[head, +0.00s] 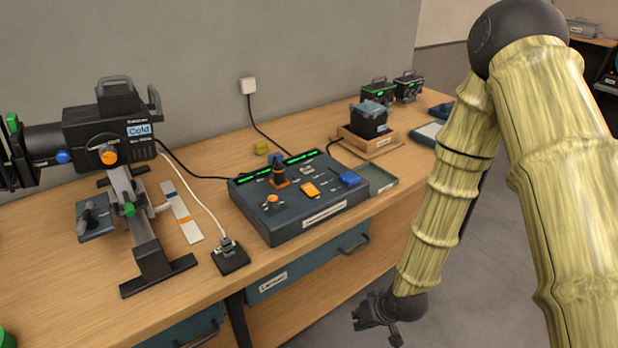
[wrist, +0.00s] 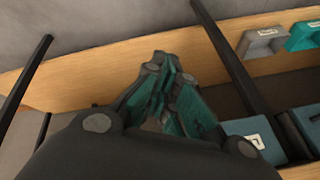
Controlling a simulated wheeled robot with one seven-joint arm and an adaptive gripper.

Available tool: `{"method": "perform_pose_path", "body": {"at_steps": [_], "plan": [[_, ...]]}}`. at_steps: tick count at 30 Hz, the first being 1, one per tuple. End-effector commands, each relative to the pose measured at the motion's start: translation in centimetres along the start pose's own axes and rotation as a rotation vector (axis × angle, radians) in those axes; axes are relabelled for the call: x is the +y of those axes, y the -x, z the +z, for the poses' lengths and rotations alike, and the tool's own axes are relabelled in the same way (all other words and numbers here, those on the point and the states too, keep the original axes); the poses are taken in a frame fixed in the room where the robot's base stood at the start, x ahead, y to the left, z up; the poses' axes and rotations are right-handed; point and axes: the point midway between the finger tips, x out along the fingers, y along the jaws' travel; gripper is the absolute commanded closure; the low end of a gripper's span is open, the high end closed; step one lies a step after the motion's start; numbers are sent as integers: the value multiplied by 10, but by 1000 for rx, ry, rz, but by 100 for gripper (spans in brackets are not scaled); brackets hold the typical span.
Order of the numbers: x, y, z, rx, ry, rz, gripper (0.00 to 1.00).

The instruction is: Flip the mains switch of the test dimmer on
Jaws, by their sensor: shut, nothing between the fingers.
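No label reading "test dimmer" is legible, and I cannot make out its mains switch. A dark control console (head: 300,222) with green-lit strips, an orange-based lever and orange and blue buttons lies mid-bench. Two small black boxes with handles and green lights, a left one (head: 377,92) and a right one (head: 408,86), stand at the far back of the bench. My gripper (head: 376,326) is shut and empty, low in front of the bench and right of the drawers, apart from all these. Its closed fingers also show in the wrist view (wrist: 165,80).
A lamp marked "Cold" (head: 108,128) stands on the left of the wooden bench (head: 60,270). A small black block with a cable (head: 230,257) lies near the front edge. Blue drawers (head: 300,275) with handles are below. The grey floor (head: 490,270) is clear.

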Motion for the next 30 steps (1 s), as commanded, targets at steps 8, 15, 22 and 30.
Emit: {"method": "perform_pose_path", "body": {"at_steps": [8,15,22,30], "plan": [[-40,56,-129,163,147,-70,100],[-77,128,-224,296,290,-94,100],[-110,201,-291,405,416,-88,100],[-128,245,-322,463,483,-75,100]]}}
